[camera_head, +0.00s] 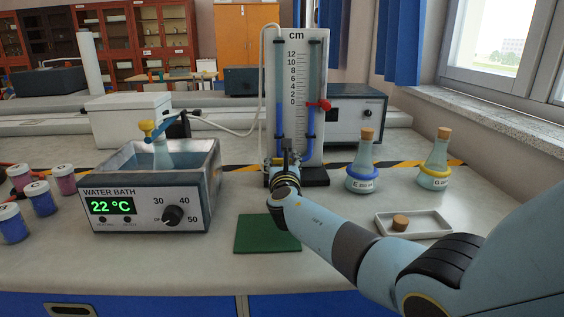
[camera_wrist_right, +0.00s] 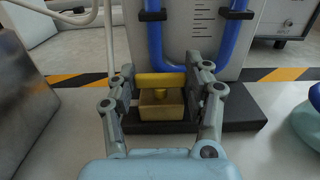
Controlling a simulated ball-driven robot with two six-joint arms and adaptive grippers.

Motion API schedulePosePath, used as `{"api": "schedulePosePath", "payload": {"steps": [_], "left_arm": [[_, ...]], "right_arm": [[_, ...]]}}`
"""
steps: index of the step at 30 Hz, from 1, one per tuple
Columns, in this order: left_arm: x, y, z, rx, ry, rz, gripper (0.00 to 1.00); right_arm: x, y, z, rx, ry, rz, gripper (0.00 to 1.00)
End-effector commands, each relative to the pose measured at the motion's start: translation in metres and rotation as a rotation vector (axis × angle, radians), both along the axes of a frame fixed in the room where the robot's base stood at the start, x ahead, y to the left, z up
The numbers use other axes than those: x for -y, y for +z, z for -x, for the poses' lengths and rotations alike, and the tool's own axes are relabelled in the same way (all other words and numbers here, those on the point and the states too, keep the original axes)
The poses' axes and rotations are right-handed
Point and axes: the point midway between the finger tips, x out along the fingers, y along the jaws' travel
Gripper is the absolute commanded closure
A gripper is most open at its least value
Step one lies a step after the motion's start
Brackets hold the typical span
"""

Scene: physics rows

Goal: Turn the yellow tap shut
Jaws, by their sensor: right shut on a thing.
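The yellow tap (camera_wrist_right: 161,80) shows in the right wrist view as a yellow bar lying crosswise on top of a small brass-coloured block (camera_wrist_right: 161,105). The block is at the foot of the manometer board (camera_head: 303,60), low between the blue tubes. My right gripper (camera_wrist_right: 165,78) is shut on the yellow bar, with one finger at each end of it. In the head view my right gripper (camera_head: 286,164) is in front of the board's foot and hides most of the tap. My left gripper is not in view.
The water bath (camera_head: 145,205) holding a flask stands close on the left. A green mat (camera_head: 267,233) lies in front of the board. Two corked flasks (camera_head: 363,165) and a white tray (camera_head: 412,225) with a cork are to the right. A red lever (camera_head: 319,105) is on the board's right.

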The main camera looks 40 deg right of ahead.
Motion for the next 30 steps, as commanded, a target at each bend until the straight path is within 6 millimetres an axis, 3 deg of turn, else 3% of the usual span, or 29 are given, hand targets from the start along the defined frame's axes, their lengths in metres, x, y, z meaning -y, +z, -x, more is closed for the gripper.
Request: {"api": "schedulePosePath", "payload": {"steps": [3, 8, 18, 29, 30], "left_arm": [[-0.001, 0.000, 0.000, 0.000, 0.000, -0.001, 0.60], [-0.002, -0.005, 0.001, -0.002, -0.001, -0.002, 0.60], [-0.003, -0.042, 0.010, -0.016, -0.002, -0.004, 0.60], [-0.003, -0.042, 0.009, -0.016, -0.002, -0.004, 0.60], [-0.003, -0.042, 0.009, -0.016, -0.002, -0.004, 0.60]], "right_arm": [[0.000, 0.000, 0.000, 0.000, 0.000, 0.000, 0.82], [-0.001, -0.001, -0.002, 0.005, -0.059, 0.000, 0.82], [-0.003, -0.004, -0.004, 0.002, -0.368, 0.000, 0.82], [-0.003, 0.001, -0.003, 0.001, -0.398, 0.001, 0.82], [-0.003, 0.001, -0.003, 0.001, -0.397, 0.001, 0.46]]}}
